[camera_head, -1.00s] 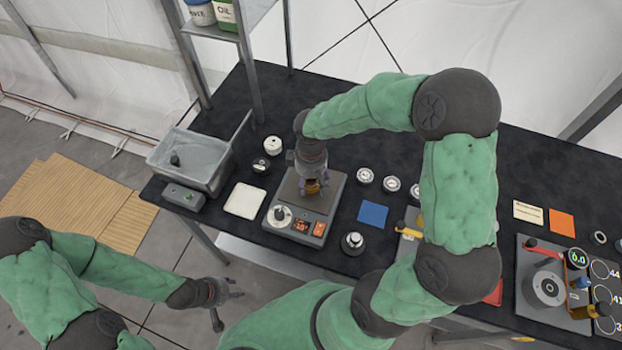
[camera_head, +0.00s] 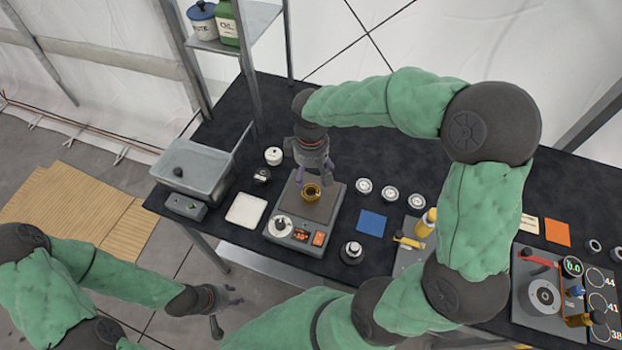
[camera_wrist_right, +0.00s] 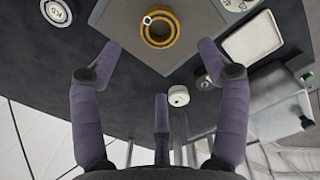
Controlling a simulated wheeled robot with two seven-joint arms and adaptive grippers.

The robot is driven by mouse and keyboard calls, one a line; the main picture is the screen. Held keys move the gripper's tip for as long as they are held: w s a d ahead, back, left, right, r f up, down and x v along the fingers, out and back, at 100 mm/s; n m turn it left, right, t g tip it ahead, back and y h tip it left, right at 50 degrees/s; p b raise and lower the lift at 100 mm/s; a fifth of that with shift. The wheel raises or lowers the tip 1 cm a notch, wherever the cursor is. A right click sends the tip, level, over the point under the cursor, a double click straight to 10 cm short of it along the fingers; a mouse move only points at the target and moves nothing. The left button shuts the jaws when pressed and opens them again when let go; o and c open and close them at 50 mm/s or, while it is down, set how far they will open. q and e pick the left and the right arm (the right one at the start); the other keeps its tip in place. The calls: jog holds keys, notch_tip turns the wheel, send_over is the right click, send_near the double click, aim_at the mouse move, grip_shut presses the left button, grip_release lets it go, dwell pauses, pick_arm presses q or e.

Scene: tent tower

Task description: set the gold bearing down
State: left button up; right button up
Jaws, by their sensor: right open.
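The gold bearing (camera_head: 312,192) is a ring lying flat on the dark plate of the grey scale (camera_head: 325,209). It also shows in the right wrist view (camera_wrist_right: 159,29), on the plate beyond my fingertips. My right gripper (camera_head: 313,180) is just above and behind the bearing in the head view. In the right wrist view its purple fingers (camera_wrist_right: 160,60) are spread wide with nothing between them, apart from the bearing. My left gripper (camera_head: 226,307) hangs low in front of the table, away from the scale; its fingers are too small to judge.
A white pad (camera_head: 246,210) and a grey bin (camera_head: 192,167) stand left of the scale. A blue square (camera_head: 371,222), a dark-based knob (camera_head: 351,252) and several round bearings (camera_head: 389,193) lie to its right. A press-like fixture (camera_head: 545,297) stands at far right.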

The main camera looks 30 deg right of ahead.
jog(key=shift+r, duration=1.3)
dwell(1.2)
